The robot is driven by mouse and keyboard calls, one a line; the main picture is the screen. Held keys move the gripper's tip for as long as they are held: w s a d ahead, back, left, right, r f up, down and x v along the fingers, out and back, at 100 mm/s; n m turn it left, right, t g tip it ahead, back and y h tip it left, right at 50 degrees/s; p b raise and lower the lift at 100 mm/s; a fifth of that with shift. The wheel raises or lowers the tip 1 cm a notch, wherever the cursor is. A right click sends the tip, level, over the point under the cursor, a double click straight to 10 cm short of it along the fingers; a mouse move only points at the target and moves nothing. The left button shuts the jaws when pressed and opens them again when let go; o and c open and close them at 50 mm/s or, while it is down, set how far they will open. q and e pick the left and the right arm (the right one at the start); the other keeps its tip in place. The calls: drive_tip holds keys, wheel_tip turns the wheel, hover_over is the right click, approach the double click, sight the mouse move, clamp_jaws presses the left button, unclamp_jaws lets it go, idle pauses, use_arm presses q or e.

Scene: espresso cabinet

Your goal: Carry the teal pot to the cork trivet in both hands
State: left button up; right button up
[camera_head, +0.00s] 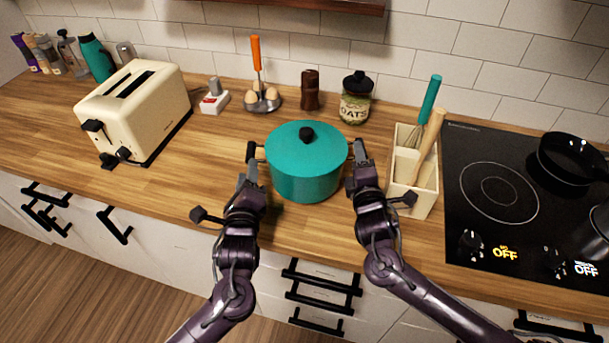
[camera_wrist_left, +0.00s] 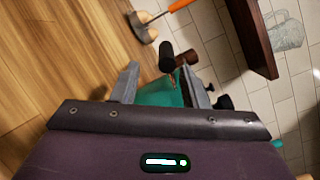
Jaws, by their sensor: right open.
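The teal pot (camera_head: 306,170), with a teal lid and black knob, stands upright on the wooden counter. Its dark left handle (camera_wrist_left: 167,57) shows in the left wrist view, roughly in line with the gap between my left fingers. My left gripper (camera_head: 249,164) is open at the pot's left side; its fingers also show apart in the left wrist view (camera_wrist_left: 160,74). My right gripper (camera_head: 358,160) is open at the pot's right side, by the right handle, which it mostly hides. I cannot make out a cork trivet in either view.
A cream utensil box (camera_head: 425,195) stands close right of my right gripper. The black cooktop (camera_head: 490,160) lies beyond it. An oats jar (camera_head: 356,100), brown mill (camera_head: 310,92) and egg holder (camera_head: 263,100) stand behind the pot. A toaster (camera_head: 140,110) is left; counter between is clear.

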use_arm(q)
drive_tip(key=shift+s+d+r, duration=0.1)
drive_tip(key=shift+s+d, duration=0.05)
use_arm(e)
drive_tip(key=s+r, duration=0.1)
drive_tip(key=s, duration=0.5)
drive_tip(key=shift+d+r, duration=0.15)
drive_tip(key=shift+d, duration=0.15)
